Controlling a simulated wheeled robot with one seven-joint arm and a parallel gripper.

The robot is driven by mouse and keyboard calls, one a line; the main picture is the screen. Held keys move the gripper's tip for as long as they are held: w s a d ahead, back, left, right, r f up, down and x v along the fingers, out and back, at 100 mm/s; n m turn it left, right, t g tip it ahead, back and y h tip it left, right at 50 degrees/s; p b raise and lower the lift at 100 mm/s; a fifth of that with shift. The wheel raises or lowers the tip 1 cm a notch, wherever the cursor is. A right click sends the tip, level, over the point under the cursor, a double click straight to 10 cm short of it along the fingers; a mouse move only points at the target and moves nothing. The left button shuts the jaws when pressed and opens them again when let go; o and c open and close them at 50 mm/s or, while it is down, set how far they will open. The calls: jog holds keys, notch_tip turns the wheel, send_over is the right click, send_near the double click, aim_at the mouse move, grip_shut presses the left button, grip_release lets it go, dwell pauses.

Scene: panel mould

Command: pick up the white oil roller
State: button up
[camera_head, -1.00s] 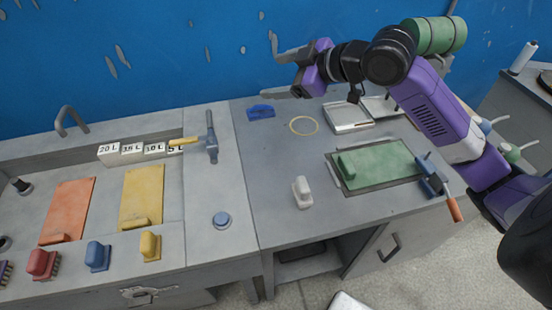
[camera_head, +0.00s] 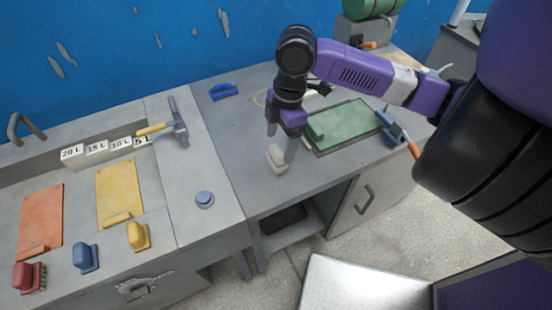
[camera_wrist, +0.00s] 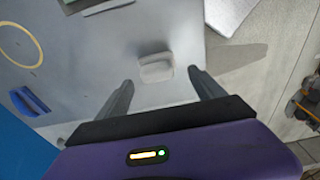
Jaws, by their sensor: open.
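The white oil roller (camera_head: 277,160), a small white block with a raised grip, stands on the grey worktop near its front edge. In the wrist view the oil roller (camera_wrist: 156,69) shows just beyond the gap between my fingers. My gripper (camera_head: 280,147) points down at the oil roller, open. In the wrist view my gripper (camera_wrist: 161,78) has one finger on each side of the gap, with nothing clamped.
A green panel (camera_head: 345,127) lies right of the oil roller, with a blue tool with an orange handle (camera_head: 393,130) beside it. A blue item (camera_head: 222,92) lies towards the wall. A round blue knob (camera_head: 205,199) and a hammer (camera_head: 174,126) are left.

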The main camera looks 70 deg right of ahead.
aim_at(277, 150)
jog(key=shift+w+f+p, duration=0.2)
jog(key=shift+w+f, duration=0.05)
jog(key=shift+f, duration=0.85)
jog(key=shift+w+f+p, duration=0.15)
jog(key=shift+w+f, duration=0.05)
jog(key=shift+f, duration=0.9)
jog(key=c, duration=1.5)
jog(key=shift+c, duration=0.2)
jog(key=shift+r, duration=0.15)
notch_tip(277, 150, up, 20)
jog(key=o, duration=0.7)
jog(key=c, duration=0.4)
